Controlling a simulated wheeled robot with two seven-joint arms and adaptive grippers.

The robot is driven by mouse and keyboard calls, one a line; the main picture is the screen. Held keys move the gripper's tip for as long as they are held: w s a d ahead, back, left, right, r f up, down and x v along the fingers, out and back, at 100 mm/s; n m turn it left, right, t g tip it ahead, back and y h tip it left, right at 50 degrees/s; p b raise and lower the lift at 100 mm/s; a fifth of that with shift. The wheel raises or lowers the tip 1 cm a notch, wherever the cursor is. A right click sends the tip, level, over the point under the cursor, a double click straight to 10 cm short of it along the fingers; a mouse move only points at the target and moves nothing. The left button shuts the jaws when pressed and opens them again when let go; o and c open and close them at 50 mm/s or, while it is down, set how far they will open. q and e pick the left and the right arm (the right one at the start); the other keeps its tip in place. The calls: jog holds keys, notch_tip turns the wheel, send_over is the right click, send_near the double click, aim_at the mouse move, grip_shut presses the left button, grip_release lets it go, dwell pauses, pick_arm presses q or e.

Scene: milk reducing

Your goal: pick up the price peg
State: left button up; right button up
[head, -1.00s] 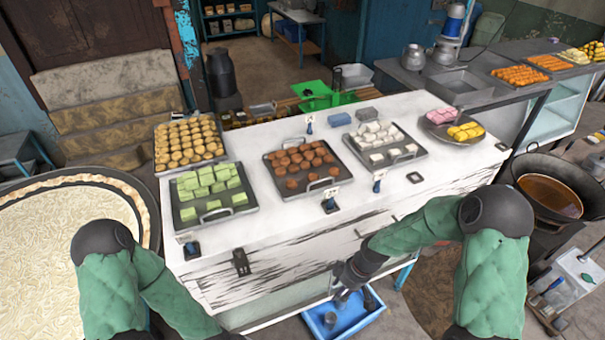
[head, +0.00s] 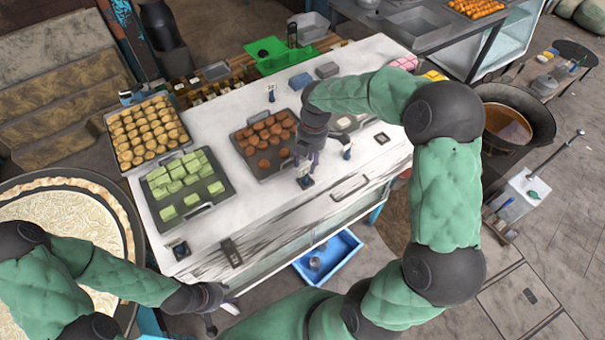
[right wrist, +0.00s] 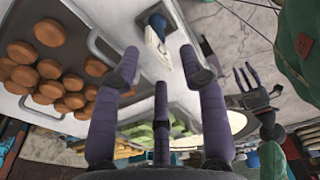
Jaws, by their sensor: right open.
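A price peg (head: 305,181) with a dark base and a pale tag stands on the white counter, in front of the tray of brown balls. A peg also shows in the right wrist view (right wrist: 156,36), beyond the fingers. My right gripper (head: 308,158) is open and empty, just above and behind the peg in the head view. Its three purple fingers (right wrist: 165,75) are spread in the right wrist view.
Trays of brown balls (head: 243,150), green cubes (head: 226,196) and yellow pastries (head: 123,170) stand on the counter. Another peg (head: 271,93) is at the back and a dark holder (head: 180,250) at the front left. A blue tray (head: 345,243) lies on the floor.

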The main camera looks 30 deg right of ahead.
aim_at(305, 174)
jog(key=shift+s+f, duration=0.25)
jog(key=shift+f, duration=0.25)
jog(key=shift+w+a+f, duration=0.1)
jog(key=shift+w+f, duration=0.15)
jog(key=shift+f, duration=0.35)
jog(key=f, duration=0.1)
jog(key=f+p, duration=0.1)
jog(key=f, duration=0.2)
jog(key=shift+s+a, duration=0.15)
jog(key=shift+a, duration=0.1)
jog(key=shift+f, duration=0.5)
grip_shut()
